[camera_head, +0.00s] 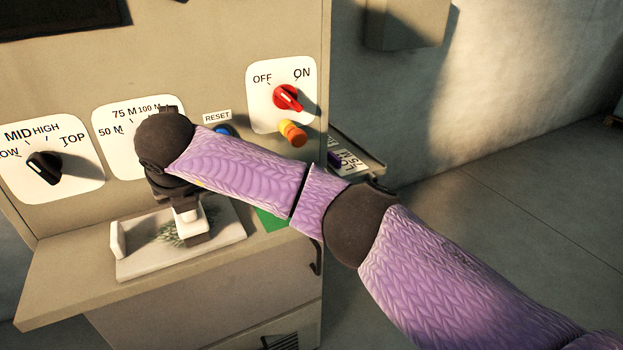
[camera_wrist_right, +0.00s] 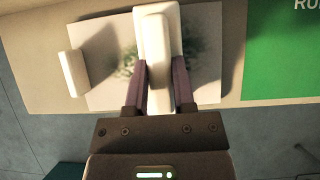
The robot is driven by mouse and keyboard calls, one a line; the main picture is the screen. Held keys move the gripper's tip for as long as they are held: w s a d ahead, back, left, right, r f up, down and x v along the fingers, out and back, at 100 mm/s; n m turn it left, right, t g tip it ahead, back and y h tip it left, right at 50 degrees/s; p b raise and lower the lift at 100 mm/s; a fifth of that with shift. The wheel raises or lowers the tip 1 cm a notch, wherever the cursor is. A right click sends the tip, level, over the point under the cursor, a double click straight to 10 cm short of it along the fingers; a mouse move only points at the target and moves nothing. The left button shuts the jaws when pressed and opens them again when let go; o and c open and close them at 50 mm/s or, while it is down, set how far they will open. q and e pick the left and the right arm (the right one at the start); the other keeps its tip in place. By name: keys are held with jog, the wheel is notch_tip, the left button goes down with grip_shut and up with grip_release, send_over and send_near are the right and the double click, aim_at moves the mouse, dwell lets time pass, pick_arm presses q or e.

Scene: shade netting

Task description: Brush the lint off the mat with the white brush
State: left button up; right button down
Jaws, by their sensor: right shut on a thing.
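My right gripper (camera_wrist_right: 160,78) is shut on the white brush (camera_wrist_right: 157,35), a pale elongated block. In the head view the brush (camera_head: 186,213) is partly hidden by my gripper (camera_head: 193,226), low over the mat; I cannot tell whether it touches. The pale mat (camera_head: 150,268) lies on the shelf and also shows in the wrist view (camera_wrist_right: 207,88). Dark green-grey lint (camera_head: 171,236) is a fuzzy patch around the brush; it shows on both sides of it in the wrist view (camera_wrist_right: 127,64). My left gripper is out of view.
A small white upright block (camera_head: 117,239) stands at the mat's left end. A green panel (camera_head: 269,219) lies right of the mat. The cabinet face behind has a black knob (camera_head: 44,168), a red knob (camera_head: 288,97) and an orange knob (camera_head: 293,133). Bare shelf (camera_head: 62,280) lies left.

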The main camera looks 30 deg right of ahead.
jog(key=shift+s+a+b, duration=0.1)
jog(key=shift+a+b, duration=0.25)
jog(key=shift+a, duration=2.9)
jog(key=shift+d+f, duration=0.15)
jog(key=shift+d, duration=1.3)
jog(key=shift+d+r, duration=0.2)
jog(key=shift+d, duration=2.8)
jog(key=shift+d+f, duration=0.15)
jog(key=shift+d, duration=1.2)
jog(key=shift+a, duration=0.1)
